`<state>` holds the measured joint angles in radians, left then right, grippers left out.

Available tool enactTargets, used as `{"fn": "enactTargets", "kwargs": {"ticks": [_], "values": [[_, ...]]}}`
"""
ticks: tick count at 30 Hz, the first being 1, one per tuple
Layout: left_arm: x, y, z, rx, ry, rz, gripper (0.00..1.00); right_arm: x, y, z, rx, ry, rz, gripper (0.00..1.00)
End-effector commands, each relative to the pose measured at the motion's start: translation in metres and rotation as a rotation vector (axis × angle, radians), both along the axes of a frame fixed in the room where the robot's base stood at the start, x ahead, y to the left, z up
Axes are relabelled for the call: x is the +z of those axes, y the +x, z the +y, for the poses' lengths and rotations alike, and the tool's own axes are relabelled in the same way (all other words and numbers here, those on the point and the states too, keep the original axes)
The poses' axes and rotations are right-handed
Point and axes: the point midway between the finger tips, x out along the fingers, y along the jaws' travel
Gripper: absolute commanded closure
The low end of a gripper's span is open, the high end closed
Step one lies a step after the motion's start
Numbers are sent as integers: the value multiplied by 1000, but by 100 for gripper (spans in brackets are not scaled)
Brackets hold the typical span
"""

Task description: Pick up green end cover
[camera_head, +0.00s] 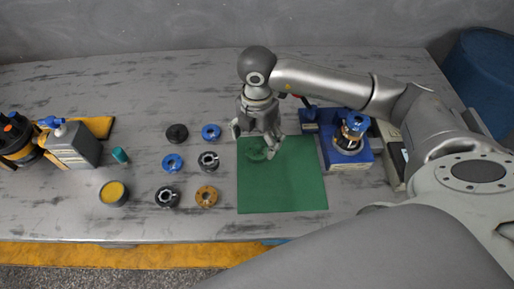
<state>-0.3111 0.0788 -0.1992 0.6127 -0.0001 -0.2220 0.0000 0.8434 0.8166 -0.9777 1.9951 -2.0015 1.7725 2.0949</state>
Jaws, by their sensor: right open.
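The green end cover (256,153) looks like a round green part lying on the green mat (285,193), near its upper left corner. It is partly hidden and hard to tell from the mat by colour. My right gripper (254,141) is open and points down over the cover, with one finger at its left and one at its right. Nothing shows held between the fingers. Whether the fingers touch the cover cannot be told. My left gripper is not in view.
Several blue, black and orange ring parts (206,196) lie left of the mat. A yellow-topped cup (113,193), a small teal cylinder (120,155) and a grey box (75,146) stand further left. A blue fixture (347,158) stands right of the mat.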

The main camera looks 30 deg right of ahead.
Motion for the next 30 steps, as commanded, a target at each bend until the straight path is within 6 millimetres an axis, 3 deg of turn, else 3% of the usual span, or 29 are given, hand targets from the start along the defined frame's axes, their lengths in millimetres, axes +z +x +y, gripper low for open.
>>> {"fn": "enactTargets", "kwargs": {"ticks": [7,12,18,30], "values": [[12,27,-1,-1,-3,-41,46,-36,3,-4,-2,-2,4,17],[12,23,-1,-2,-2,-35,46,-47,3,-3,-1,-1,2,17],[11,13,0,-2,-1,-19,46,-48,3,-3,0,0,1,19],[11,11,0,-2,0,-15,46,-47,3,-3,-1,0,1,70]]}}
